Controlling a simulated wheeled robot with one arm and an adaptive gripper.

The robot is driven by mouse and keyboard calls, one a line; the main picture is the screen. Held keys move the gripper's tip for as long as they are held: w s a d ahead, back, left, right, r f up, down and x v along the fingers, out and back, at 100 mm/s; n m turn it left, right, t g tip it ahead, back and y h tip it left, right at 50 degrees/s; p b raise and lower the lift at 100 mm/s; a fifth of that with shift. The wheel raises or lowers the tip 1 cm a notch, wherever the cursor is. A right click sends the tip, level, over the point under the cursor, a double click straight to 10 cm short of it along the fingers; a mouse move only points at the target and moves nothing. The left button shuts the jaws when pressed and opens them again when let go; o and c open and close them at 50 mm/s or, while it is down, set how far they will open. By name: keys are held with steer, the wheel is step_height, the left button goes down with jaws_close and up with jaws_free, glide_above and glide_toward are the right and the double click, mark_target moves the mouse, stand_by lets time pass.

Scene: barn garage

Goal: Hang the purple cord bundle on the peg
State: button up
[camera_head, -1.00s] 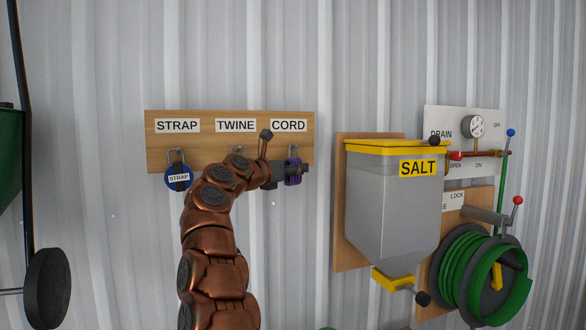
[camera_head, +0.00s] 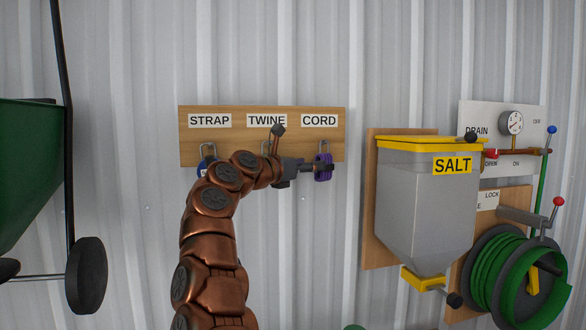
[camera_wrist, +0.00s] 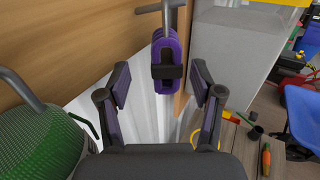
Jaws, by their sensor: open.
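The purple cord bundle (camera_head: 323,170) hangs on the metal peg (camera_head: 323,147) below the CORD label (camera_head: 320,120). In the wrist view the bundle (camera_wrist: 167,62), with a black band round its middle, hangs upright from the peg (camera_wrist: 165,12). My gripper (camera_wrist: 162,84) is open, with one finger to each side of the bundle's lower part and visible gaps between. In the head view my gripper (camera_head: 305,169) reaches the bundle from the left. The wooden board (camera_head: 225,147) carries the peg.
A blue strap bundle (camera_head: 201,167) hangs under STRAP, mostly hidden by my arm. The TWINE peg is partly hidden. A grey salt hopper (camera_head: 425,215) stands out from the wall to the right, with a green hose reel (camera_head: 500,265) beyond. A green container (camera_head: 25,170) is at the left.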

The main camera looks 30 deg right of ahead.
steer(key=shift+v, duration=2.9)
steer(key=shift+s+d, duration=0.15)
